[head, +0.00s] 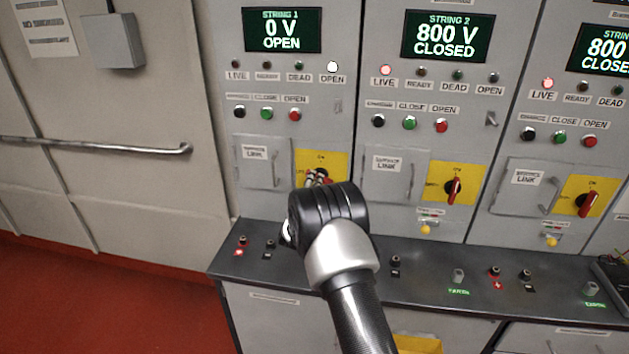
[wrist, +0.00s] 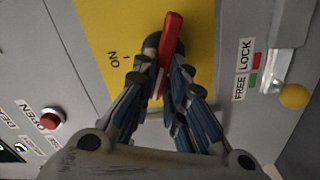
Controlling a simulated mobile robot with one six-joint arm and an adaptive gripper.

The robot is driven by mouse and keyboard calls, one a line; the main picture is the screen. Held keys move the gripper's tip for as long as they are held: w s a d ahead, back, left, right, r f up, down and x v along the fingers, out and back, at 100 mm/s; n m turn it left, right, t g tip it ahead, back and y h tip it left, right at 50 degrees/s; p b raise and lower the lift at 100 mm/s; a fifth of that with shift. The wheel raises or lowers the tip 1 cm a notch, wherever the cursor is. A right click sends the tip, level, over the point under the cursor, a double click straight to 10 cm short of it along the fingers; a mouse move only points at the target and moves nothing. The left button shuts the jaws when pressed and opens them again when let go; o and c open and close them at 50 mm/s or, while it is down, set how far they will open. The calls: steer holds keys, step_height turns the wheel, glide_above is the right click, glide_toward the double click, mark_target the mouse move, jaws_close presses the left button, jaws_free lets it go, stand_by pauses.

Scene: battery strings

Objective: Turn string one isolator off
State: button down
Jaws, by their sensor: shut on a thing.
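The string one isolator is a red rotary handle (wrist: 172,38) on a yellow plate (head: 338,163) under the STRING 1 display (head: 283,31), which reads 0 V OPEN. My gripper (wrist: 164,85) is shut on the red handle, with a finger on each side of it. In the wrist view the handle lies nearly vertical, with the ON mark (wrist: 118,59) off to its left side, so it does not line up with ON. In the head view my gripper (head: 316,178) and wrist hide most of the handle. The OFF mark is partly covered there.
A FREE/LOCK indicator (wrist: 247,70) and a yellow knob (wrist: 293,96) sit beside the plate. The STRING 2 isolator (head: 453,189) stands upright to the right, its display reading 800 V CLOSED. A dark ledge (head: 420,262) with terminals runs below. A door rail (head: 100,147) is at left.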

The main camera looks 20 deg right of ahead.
steer(key=shift+f+n, duration=0.2)
steer(key=shift+n, duration=2)
steer(key=c, duration=1.6)
jaws_free()
steer(key=shift+c, duration=0.2)
steer(key=shift+o, duration=0.2)
steer(key=shift+a, duration=0.1)
steer(key=v, duration=1.2)
